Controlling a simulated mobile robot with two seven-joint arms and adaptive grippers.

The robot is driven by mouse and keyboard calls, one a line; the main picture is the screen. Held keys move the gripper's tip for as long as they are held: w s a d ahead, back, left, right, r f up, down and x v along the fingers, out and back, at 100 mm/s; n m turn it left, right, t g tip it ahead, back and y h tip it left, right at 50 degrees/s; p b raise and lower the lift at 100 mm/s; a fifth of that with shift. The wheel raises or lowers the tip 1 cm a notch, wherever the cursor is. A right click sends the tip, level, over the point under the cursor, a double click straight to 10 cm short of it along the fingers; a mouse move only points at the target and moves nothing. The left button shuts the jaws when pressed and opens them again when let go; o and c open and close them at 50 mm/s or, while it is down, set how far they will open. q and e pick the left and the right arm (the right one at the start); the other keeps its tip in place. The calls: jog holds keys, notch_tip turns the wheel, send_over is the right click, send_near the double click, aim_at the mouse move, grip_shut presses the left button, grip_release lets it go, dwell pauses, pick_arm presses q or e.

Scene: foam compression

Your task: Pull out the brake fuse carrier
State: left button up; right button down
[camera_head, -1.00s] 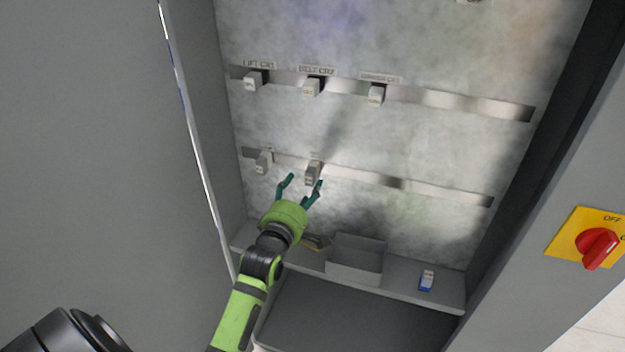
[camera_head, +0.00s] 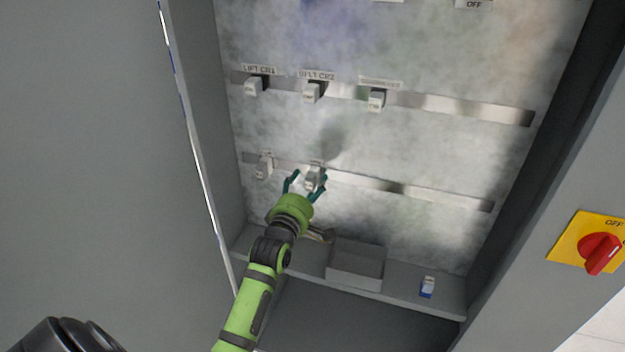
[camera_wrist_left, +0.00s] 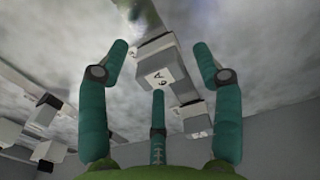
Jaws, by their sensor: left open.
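A pale fuse carrier (camera_head: 314,174) sits on the lower rail, second from the left; its label is too small to read, so I cannot confirm that it is the brake one. My left gripper (camera_head: 305,181) is open with its fingers around the front of this carrier. In the left wrist view a grey-white carrier with "6A" on its face (camera_wrist_left: 160,75) lies between the spread fingers, with gaps beside it. Contact is not visible. My right gripper is not in view.
Another carrier (camera_head: 264,168) sits left on the lower rail (camera_head: 425,190). Several carriers, including one under "LIFT CR1" (camera_head: 254,87), line the upper rail. A grey open box (camera_head: 356,266) and a small blue-white item (camera_head: 427,287) stand on the shelf below. A red switch (camera_head: 599,253) is at right.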

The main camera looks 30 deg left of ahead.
pick_arm(q)
jog(key=shift+p, duration=0.5)
dwell(0.6)
jog(key=c, duration=1.2)
jog(key=shift+r, duration=0.15)
grip_shut()
